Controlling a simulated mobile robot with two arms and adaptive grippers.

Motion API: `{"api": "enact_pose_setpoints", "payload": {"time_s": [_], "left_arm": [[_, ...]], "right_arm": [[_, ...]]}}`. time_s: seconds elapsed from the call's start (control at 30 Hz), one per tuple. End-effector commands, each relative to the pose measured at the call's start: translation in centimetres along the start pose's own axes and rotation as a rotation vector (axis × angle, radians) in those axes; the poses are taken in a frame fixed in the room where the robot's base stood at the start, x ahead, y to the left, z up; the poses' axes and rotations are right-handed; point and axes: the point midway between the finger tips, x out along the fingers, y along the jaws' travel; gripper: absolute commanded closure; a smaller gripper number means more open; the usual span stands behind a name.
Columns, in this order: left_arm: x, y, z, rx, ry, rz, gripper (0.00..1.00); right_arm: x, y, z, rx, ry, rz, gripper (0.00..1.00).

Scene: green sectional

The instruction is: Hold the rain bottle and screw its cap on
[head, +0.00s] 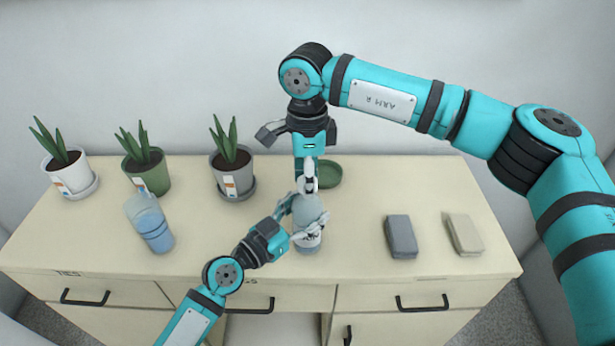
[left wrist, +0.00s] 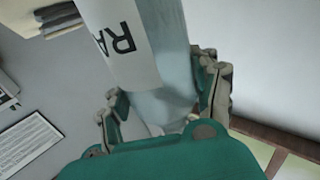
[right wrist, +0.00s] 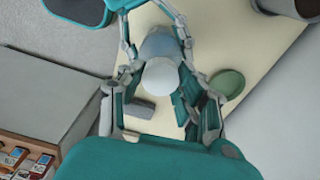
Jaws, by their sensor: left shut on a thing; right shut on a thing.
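The rain bottle (head: 308,238), pale blue-grey with a white lettered label, stands near the front middle of the dresser top. My left gripper (head: 291,221) is shut around it from the front left. The left wrist view shows the bottle (left wrist: 165,60) between the fingers, with part of its lettering. My right gripper (head: 308,183) points down right above the bottle, shut on the cap. In the right wrist view the cap (right wrist: 161,77) is a pale round disc over the bottle. I cannot tell whether its threads are engaged.
Potted plants (head: 233,165) line the back left. A green dish (head: 328,174) lies behind the bottle. Grey (head: 401,237) and beige (head: 463,234) blocks lie to the right. The dresser top (head: 365,210) is bare between bottle and blocks.

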Motion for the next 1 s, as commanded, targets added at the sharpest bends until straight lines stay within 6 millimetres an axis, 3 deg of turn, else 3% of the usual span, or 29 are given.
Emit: {"api": "enact_pose_setpoints", "payload": {"time_s": [0.2,0.33,0.47,0.5,0.67,1.0], "left_arm": [[0.0,0.06,0.0,0.001,0.0,0.001,1.0],[0.0,0.07,0.0,0.001,0.0,0.001,1.0],[0.0,0.07,0.01,0.002,0.0,0.002,1.0],[0.0,0.08,0.0,0.002,0.0,0.002,1.0],[0.0,0.07,0.0,0.001,0.0,0.001,1.0],[0.0,0.05,0.01,0.0,0.0,0.001,1.0]], "right_arm": [[0.0,-0.08,0.0,0.492,-0.001,-0.002,1.0],[0.01,-0.1,0.0,0.708,-0.001,-0.003,1.0],[0.0,-0.11,0.0,0.693,-0.001,-0.003,1.0],[0.0,-0.11,-0.01,0.693,-0.001,-0.003,0.64],[0.01,-0.09,-0.01,0.691,-0.001,-0.002,0.43],[-0.37,-0.07,0.02,0.69,-0.001,-0.002,0.43]]}}
